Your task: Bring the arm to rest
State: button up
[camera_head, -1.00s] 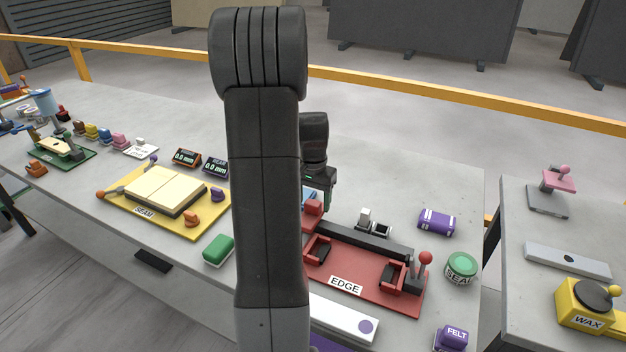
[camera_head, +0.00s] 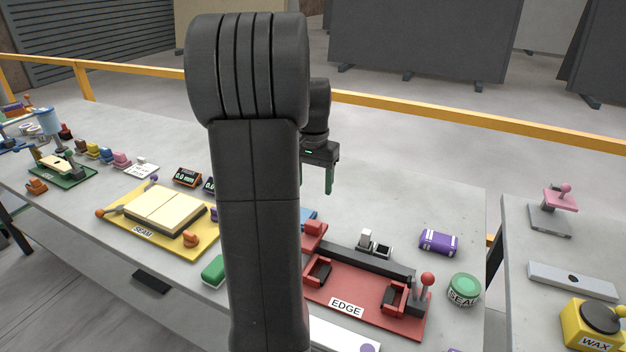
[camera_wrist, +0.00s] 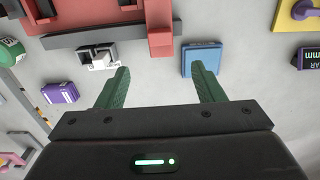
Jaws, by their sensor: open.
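My gripper (camera_head: 327,178) hangs above the stone slab bench (camera_head: 400,190), behind the red EDGE fixture (camera_head: 350,290). My upper arm hides part of it in the head view. In the wrist view its two green fingers (camera_wrist: 158,88) are spread apart with nothing between them. A blue block (camera_wrist: 201,58) lies on the bench beyond the right finger. The red fixture shows at the top of the wrist view (camera_wrist: 60,25).
A purple block (camera_head: 438,243), a green SEAL tin (camera_head: 464,289) and a red-knobbed lever (camera_head: 427,280) stand to the right. The yellow SEAM board (camera_head: 115,225) lies left. A side bench carries a yellow WAX box (camera_head: 592,325). Bare bench lies behind the purple block.

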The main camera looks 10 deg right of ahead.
aim_at(318, 225)
notch_tip(318, 225, down, 14)
jog(key=shift+r+p, duration=0.2)
jog(key=shift+p, duration=0.15)
jog(key=shift+s+d+f, duration=0.1)
jog(key=shift+d+f, duration=0.05)
jog(key=shift+d, duration=0.05)
jog(key=shift+s+d, duration=0.3)
jog(key=shift+d, duration=0.1)
jog(key=shift+a, duration=0.1)
